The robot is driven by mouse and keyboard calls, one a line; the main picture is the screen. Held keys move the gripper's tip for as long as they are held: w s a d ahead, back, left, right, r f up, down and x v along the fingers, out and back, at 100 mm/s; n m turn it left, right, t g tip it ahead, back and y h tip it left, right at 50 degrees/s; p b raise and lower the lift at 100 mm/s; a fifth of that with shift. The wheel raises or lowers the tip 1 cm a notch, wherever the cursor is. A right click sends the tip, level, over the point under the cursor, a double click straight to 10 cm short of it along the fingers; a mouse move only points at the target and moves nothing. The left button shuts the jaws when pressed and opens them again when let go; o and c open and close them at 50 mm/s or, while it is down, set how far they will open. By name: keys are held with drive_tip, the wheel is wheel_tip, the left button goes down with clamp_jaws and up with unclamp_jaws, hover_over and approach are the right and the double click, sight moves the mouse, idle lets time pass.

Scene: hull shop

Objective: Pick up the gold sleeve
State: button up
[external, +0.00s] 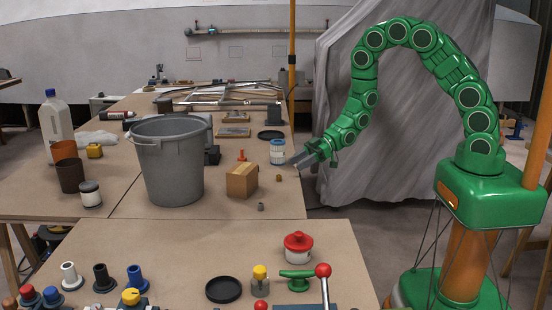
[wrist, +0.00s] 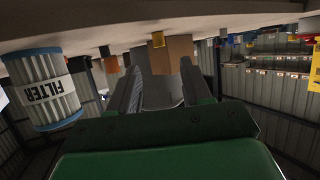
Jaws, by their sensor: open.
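The gold sleeve (external: 279,178) is a tiny brownish-gold piece standing on the far table near its right edge, just right of the cardboard box. In the wrist view, where the table appears at the top, a small gold piece (wrist: 158,40) that looks like the sleeve shows beyond the fingers, in front of the box. My gripper (external: 297,163) is open and empty, reaching in from the right near the table's right edge, a little above and to the right of the sleeve in the picture. Both fingers (wrist: 162,82) show in the wrist view with nothing held between them.
A white and blue filter canister (external: 277,152) stands close behind my gripper; it shows large at left in the wrist view (wrist: 41,90). The cardboard box (external: 242,180), a small grey piece (external: 261,207) and a big grey bucket (external: 168,165) stand left. A red-lidded pot (external: 298,248) is nearer.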

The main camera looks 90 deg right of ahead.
sight(283, 180)
drive_tip(key=shift+x, duration=3.85)
drive_tip(key=shift+s, duration=0.1)
drive_tip(key=shift+c, duration=0.3)
drive_tip(key=shift+f, duration=0.1)
clamp_jaws()
